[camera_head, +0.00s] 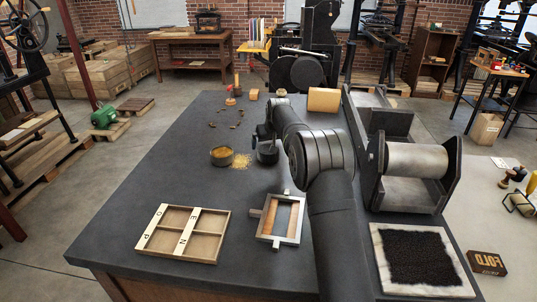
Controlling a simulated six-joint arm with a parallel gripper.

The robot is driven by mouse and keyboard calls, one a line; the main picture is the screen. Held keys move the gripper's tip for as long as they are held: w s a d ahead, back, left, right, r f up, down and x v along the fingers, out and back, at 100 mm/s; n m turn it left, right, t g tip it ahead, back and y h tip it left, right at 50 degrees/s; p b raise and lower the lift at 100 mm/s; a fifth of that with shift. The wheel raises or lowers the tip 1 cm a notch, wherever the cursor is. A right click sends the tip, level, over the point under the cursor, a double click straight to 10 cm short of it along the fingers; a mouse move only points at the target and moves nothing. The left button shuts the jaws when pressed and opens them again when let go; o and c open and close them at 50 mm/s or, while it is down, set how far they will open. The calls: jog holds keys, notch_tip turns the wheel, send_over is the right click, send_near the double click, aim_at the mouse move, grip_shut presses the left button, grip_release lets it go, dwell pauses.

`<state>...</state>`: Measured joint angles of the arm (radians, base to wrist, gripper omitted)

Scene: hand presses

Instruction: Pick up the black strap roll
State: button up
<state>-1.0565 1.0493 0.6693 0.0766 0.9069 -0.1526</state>
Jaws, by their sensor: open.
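My gripper (266,140) is at the end of my arm over the middle of the dark table (170,150), mostly hidden by my own wrist, with its jaws open. A small dark round thing (268,154) is right below it; it may be the black strap roll, but its shape is too small and covered to be sure. I cannot tell whether the jaws touch it. No other thing in view is clearly a black strap roll. Part of the table behind my arm is hidden.
In front are a wooden divided tray (227,236) and a metal frame (263,236). A roller press (450,165) stands right of my arm. The table's left side is clear.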

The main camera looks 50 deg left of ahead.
jog(key=shift+d+x, duration=0.15)
jog(key=shift+x, duration=1.25)
jog(key=shift+d+x, duration=0.1)
jog(key=shift+x, duration=1.3)
jog(key=shift+w+f, duration=0.1)
jog(key=shift+c, duration=0.4)
jog(key=c, duration=1)
jog(key=shift+c, duration=0.2)
